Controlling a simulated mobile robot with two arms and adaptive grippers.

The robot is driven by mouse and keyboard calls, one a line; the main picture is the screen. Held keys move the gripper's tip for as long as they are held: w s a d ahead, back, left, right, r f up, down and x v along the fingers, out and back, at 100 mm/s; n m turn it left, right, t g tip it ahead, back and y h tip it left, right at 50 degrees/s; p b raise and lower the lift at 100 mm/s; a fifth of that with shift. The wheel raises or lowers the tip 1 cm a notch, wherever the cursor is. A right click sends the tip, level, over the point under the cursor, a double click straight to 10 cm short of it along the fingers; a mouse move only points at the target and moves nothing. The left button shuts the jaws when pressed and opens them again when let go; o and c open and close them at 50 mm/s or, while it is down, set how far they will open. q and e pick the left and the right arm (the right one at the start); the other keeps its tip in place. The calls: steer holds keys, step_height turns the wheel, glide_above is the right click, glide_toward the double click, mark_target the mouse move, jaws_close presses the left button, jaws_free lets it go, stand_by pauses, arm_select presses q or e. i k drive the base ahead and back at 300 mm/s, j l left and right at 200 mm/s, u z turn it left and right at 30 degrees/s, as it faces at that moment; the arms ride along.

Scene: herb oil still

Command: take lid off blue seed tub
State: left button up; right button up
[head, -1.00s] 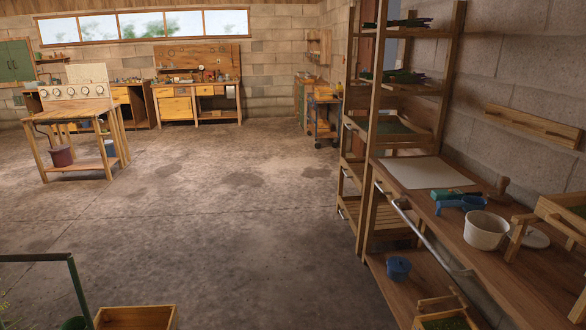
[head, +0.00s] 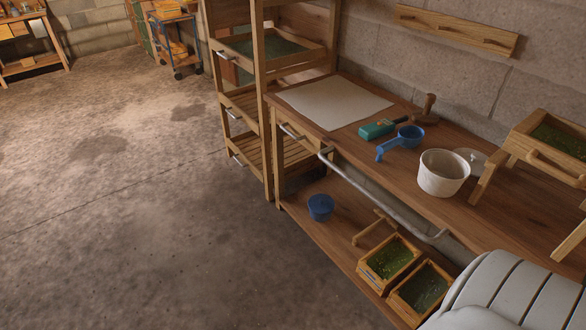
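A small blue tub (head: 320,208) with a wider blue top stands upright on the low shelf under the workbench, near its left end. Its top looks like a lid seated on it. No gripper is near it. A pale grey ribbed part of my own body shows at the bottom right of the head view. Neither of my grippers shows in the view.
On the workbench (head: 337,138) are a blue scoop (head: 409,137), a green-and-grey tool (head: 377,130), a white bucket (head: 443,172) and a round white lid (head: 470,158). A metal rail (head: 350,180) runs along its front. Two seedling boxes (head: 388,262) sit right of the tub. Floor at left is clear.

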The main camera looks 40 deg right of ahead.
mark_target(321, 203)
steer(key=i, duration=0.8)
steer(key=i+u, duration=0.15)
steer(key=i, duration=0.7)
steer(key=i+j+z, duration=0.1)
steer(key=i+z, duration=0.15)
steer(key=i, duration=0.3)
steer(key=i+j+z, duration=0.25)
steer(key=i, duration=0.25)
steer(key=z, duration=1.85)
